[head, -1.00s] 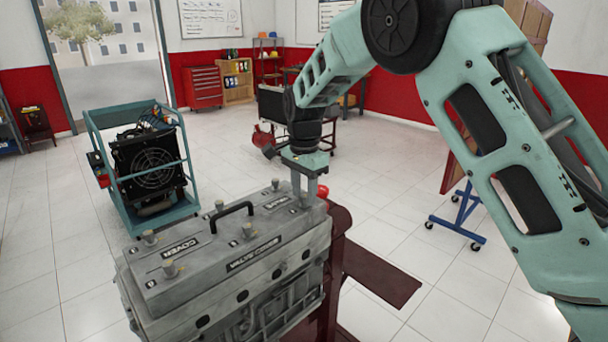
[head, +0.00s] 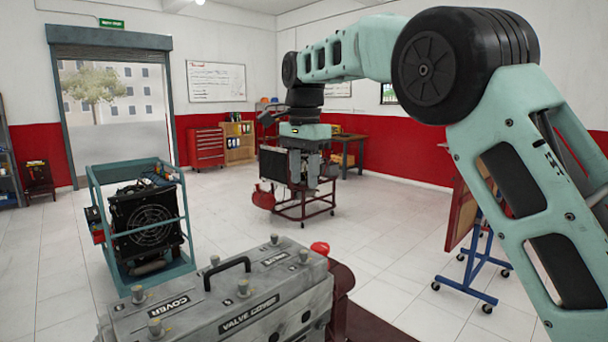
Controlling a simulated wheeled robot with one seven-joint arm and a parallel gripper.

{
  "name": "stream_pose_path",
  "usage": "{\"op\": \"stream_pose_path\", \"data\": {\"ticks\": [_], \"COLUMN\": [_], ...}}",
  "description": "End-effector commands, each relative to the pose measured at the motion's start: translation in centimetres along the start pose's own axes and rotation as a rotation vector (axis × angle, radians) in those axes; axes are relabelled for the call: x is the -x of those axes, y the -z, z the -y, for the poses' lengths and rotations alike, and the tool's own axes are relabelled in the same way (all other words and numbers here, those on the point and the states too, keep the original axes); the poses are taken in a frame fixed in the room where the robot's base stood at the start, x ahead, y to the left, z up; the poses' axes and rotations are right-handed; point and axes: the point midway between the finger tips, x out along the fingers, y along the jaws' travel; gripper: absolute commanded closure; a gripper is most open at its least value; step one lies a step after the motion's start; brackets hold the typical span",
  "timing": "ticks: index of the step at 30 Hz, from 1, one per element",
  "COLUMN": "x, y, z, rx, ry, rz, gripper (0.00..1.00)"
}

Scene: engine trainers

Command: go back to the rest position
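My gripper (head: 304,168) hangs fingers-down from my raised arm, near the middle of the head view. It is well above the grey engine's valve cover (head: 235,305) and apart from it. The fingers appear against a dark, cluttered cart behind, so their gap is hard to make out. I see no object clearly held below them. The valve cover, with a black handle (head: 227,262) and several knobs, sits at the bottom of the view, its lower part cut off by the frame.
A teal-framed cart (head: 190,235) with a black fan unit stands at the left. A dark red wheeled stand (head: 303,212) is behind my gripper. A blue-legged stand (head: 478,260) holds a panel at the right. Tiled floor between them is clear.

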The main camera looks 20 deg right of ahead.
Motion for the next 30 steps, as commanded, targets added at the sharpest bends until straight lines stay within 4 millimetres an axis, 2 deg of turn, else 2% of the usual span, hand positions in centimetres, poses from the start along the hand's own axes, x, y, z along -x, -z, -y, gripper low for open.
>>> {"op": "stream_pose_path", "data": {"ticks": [14,17,20,23,26,30], "x": [0.2,-0.5,-2.3,-4.9,-7.8,-12.0], "y": [0.0,-0.6,-2.5,-5.8,-9.7,-14.9], "z": [0.0,-0.4,-1.5,-3.5,-6.5,-11.8], "rx": [0.0,0.038,0.153,0.342,0.564,0.882], "ry": [0.0,0.001,0.008,0.024,0.044,0.071], "rz": [0.0,0.012,0.042,0.08,0.107,0.12], "gripper": [0.61,0.61,0.61,0.61,0.61,0.61]}}
